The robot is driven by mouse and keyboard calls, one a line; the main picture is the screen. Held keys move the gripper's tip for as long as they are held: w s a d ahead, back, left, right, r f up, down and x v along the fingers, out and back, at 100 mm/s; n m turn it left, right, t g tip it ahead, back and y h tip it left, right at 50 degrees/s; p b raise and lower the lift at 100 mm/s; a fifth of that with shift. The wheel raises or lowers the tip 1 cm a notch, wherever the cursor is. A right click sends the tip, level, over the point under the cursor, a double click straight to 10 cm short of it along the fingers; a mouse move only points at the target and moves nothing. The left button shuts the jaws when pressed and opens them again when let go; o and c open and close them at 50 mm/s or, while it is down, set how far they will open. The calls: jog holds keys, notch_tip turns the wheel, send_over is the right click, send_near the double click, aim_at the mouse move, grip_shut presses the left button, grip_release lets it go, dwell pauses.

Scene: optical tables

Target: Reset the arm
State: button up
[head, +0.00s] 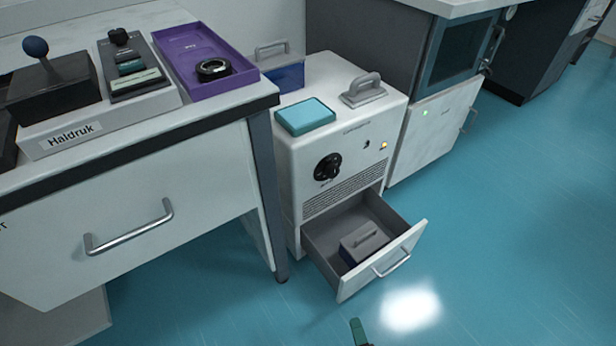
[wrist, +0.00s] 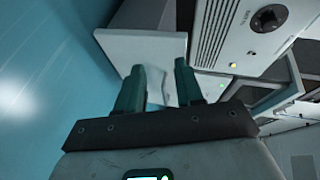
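My gripper (wrist: 160,68) shows in the wrist view with its two green fingers spread apart and nothing held between them. In the head view only a green finger part (head: 358,332) shows at the bottom edge, over the blue floor and in front of the open drawer. The rest of my arm is outside the head view. In the wrist view, the drawer front (wrist: 120,45) lies beyond the fingers, and I see no clear contact with it.
A white cabinet (head: 350,195) has its lower drawer (head: 410,240) pulled out, with a grey-topped box (head: 363,243) inside. A white bench (head: 130,140) with a purple tray (head: 190,45) stands at left. Open blue floor (head: 520,210) lies at right.

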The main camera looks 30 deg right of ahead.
jog(key=w+a+r+n+g+y, duration=0.4)
jog(key=w+a+r+n+y, duration=0.4)
jog(key=n, duration=0.5)
jog(key=s+d+r+n+g+h, duration=0.3)
jog(key=s+d+r+n+g, duration=0.5)
jog(key=s+d+r, duration=0.5)
notch_tip(320, 180, up, 31)
jog(key=s+a+m+g+p, duration=0.1)
jog(key=a+p, duration=0.1)
jog(key=p, duration=3.1)
jog(key=shift+a, duration=0.15)
jog(key=shift+s+f, duration=0.2)
